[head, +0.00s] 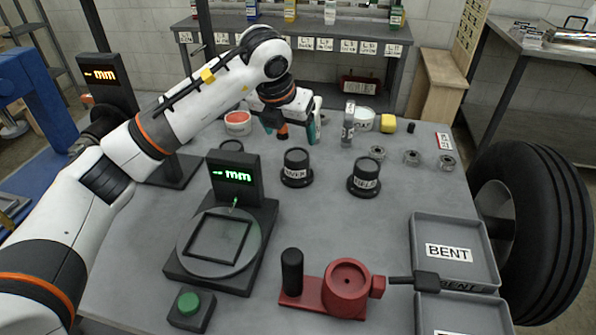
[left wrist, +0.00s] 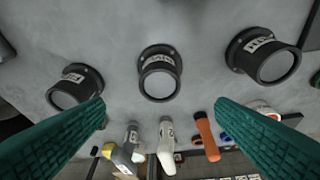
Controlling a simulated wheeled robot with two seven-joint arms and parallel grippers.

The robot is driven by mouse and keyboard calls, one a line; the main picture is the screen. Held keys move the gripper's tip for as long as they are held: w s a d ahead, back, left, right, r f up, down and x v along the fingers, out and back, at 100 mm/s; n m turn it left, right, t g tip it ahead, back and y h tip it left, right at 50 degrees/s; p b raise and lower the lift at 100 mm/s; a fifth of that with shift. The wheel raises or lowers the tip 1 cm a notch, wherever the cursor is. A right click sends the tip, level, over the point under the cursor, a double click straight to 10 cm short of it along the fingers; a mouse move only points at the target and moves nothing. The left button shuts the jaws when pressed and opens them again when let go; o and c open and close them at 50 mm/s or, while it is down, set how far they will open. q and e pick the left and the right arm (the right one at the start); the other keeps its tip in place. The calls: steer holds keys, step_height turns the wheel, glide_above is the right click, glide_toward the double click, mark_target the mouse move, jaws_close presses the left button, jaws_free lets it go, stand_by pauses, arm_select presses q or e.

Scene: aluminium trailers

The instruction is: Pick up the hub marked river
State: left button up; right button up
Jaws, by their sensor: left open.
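Two black flanged hubs stand upright on the grey table in the head view. The label on the nearer-left hub (head: 296,165) seems to end in "VER", consistent with river; the right hub (head: 365,176) seems to read FIELD. A third dark hub (head: 231,146) is mostly hidden behind the display. The left wrist view shows three hubs: left (left wrist: 72,90), middle (left wrist: 160,78) and right (left wrist: 270,60), with labels too blurred to read surely. My left gripper (head: 291,124) is open and empty, beyond the labelled hubs; its teal fingers (left wrist: 160,104) spread below the middle hub.
A scale with green display (head: 236,175) stands left of the hubs. A red fixture (head: 345,290) and a BENT tray (head: 428,224) are in front. Small metal rings (head: 411,157) lie right. Bottles and a white-and-red tub (head: 237,122) stand behind. A tyre (head: 545,230) borders the right.

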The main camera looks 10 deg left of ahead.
mark_target(296, 157)
arm_select(q)
steer(key=x, duration=0.6)
steer(key=shift+a+p, duration=0.1)
steer(key=shift+p, duration=0.2)
steer(key=shift+s+p+x, duration=0.15)
steer(key=shift+p+x, duration=0.05)
steer(key=shift+x, duration=1.2)
steer(key=shift+s+p+x, duration=0.15)
steer(key=shift+p+x, duration=0.05)
steer(key=shift+x, duration=1.15)
steer(key=shift+f, duration=0.15)
steer(key=shift+c, duration=0.6)
steer(key=c, duration=1.5)
